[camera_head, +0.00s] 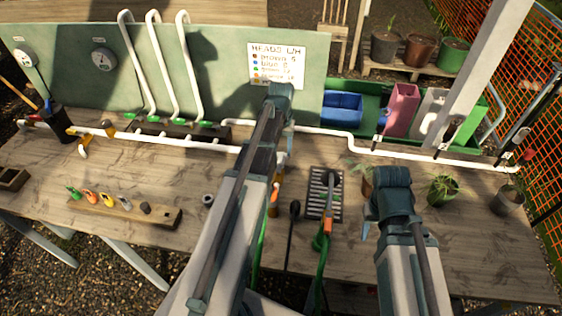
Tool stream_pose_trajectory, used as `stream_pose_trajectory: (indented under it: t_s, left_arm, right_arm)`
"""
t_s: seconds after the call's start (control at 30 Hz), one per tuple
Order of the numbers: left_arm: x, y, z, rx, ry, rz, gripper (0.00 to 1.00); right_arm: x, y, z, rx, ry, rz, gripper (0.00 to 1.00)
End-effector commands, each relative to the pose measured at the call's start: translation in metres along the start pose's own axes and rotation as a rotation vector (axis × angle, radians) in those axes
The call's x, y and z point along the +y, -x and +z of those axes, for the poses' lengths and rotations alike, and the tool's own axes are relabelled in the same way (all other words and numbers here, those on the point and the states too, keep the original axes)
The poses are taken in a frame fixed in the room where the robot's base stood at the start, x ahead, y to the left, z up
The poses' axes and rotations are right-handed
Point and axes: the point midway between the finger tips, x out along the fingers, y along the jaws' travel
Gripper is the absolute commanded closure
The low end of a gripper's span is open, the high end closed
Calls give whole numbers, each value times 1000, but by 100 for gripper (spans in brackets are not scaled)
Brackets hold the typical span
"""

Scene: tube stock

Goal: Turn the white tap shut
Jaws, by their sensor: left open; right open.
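A white pipe (340,132) runs along the back of the wooden bench, with several fittings on it. I cannot pick out a white tap handle for certain; part of the pipe is hidden behind my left arm. My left gripper (282,95) is open, raised in front of the green board near the pipe's middle. Its fingertips are hard to see. My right gripper (380,205) is open above the bench, right of the drain grate, apart from the pipe.
A dark drain grate (325,205) with a green hose is set in the bench. A wooden block (130,207) holds several coloured nozzles at the left. Potted plants (442,190) stand at the right. A blue bin (342,107) and a pink container (401,108) are behind the pipe.

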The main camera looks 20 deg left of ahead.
Motion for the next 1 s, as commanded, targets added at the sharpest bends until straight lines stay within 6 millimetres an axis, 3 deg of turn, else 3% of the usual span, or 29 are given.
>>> stream_pose_trajectory:
  t_s: [0.03,0.17,0.53,0.83,1.0]
  left_arm:
    - [0,-14,0,0,0,0,48]
    - [0,-24,0,0,0,0,48]
    - [0,-26,0,0,0,0,48]
    - [0,-26,0,0,0,0,100]
    - [0,-26,0,0,0,0,100]
  right_arm:
    - [-1,-14,-1,0,0,0,50]
    - [-2,-24,-1,0,-1,0,50]
    - [-2,-26,-2,0,-1,0,50]
    - [-2,-26,-2,0,-1,0,50]
    - [-2,-26,-2,0,-1,0,50]
